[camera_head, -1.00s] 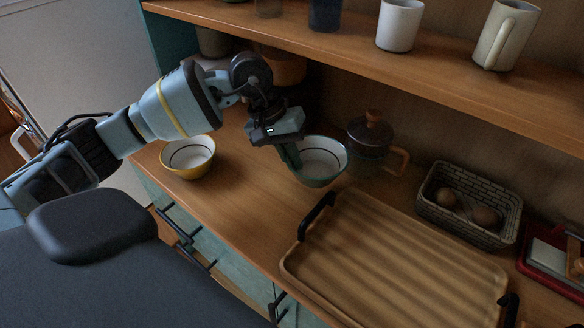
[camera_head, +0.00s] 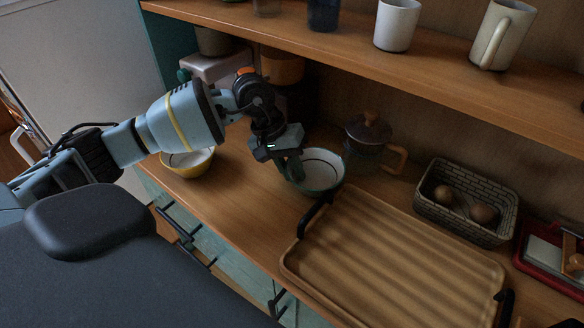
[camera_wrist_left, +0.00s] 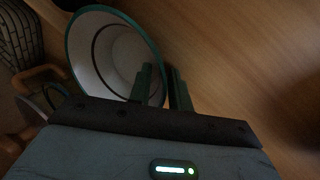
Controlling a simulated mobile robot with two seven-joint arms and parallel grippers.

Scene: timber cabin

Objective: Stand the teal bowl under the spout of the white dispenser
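The teal bowl (camera_head: 326,174), white inside with a dark ring, is left of the tray's back corner. My left gripper (camera_head: 294,168) is at its left rim. In the left wrist view the bowl (camera_wrist_left: 112,58) is close by, and the left gripper's fingers (camera_wrist_left: 166,88) are close together on either side of its rim, shut on it. I cannot tell whether the bowl touches the counter. The white dispenser (camera_head: 214,68) is at the back left, partly behind my left arm; its spout does not show clearly. My right gripper is out of view.
A yellow bowl (camera_head: 186,165) stands left, partly behind my arm. A ribbed wooden tray (camera_head: 395,262) and a basket (camera_head: 468,225) lie right. A shelf with mugs (camera_head: 450,75) overhangs the counter.

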